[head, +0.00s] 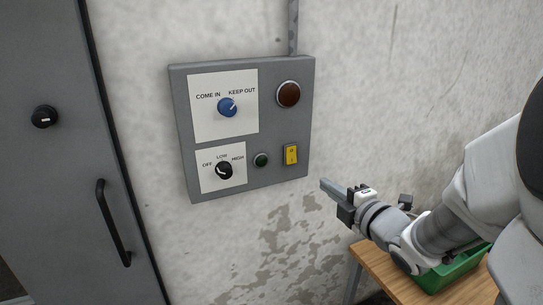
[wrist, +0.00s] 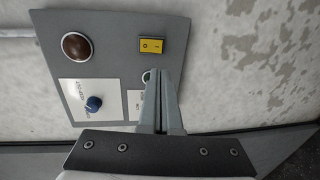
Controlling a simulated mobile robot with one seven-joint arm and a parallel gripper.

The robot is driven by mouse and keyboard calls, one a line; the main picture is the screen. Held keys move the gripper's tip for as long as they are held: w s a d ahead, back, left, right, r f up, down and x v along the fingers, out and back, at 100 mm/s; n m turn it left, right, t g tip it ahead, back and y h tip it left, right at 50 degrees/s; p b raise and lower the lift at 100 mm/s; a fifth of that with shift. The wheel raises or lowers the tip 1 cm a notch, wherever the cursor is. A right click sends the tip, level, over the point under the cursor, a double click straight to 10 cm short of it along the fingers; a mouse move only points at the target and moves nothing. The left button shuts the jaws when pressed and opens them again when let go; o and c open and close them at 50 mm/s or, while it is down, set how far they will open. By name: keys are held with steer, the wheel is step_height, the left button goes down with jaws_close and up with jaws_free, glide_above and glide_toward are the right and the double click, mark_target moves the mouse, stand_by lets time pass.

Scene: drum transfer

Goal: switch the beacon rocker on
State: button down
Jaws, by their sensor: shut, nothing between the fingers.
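The yellow rocker (head: 291,155) is at the lower right of the grey control panel (head: 272,172) on the wall. In the wrist view the rocker (wrist: 151,47) shows O and I marks; I cannot tell which side is pressed in. A dark red-brown dome lamp (head: 289,94) sits above it and looks unlit. My gripper (head: 325,185) is shut and empty, to the lower right of the rocker and apart from it. In the wrist view my gripper (wrist: 163,74) points toward the panel and covers part of it.
The panel also has a blue knob (head: 228,107), a black knob (head: 224,170) and a green button (head: 261,160) close left of the rocker. A grey door (head: 60,160) stands at the left. A wooden table (head: 385,277) with a green bin (head: 440,282) is below my arm.

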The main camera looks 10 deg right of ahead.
stand_by(0.4)
glide_toward(292, 163)
steer(key=x, duration=0.7)
steer(key=shift+r, duration=0.15)
steer(key=b, duration=0.3)
steer(key=shift+w+f+t, duration=0.15)
steer(key=shift+f+t, duration=0.15)
steer(key=shift+f, duration=0.1)
steer(key=shift+r+p, duration=0.35)
steer(key=shift+f, duration=0.1)
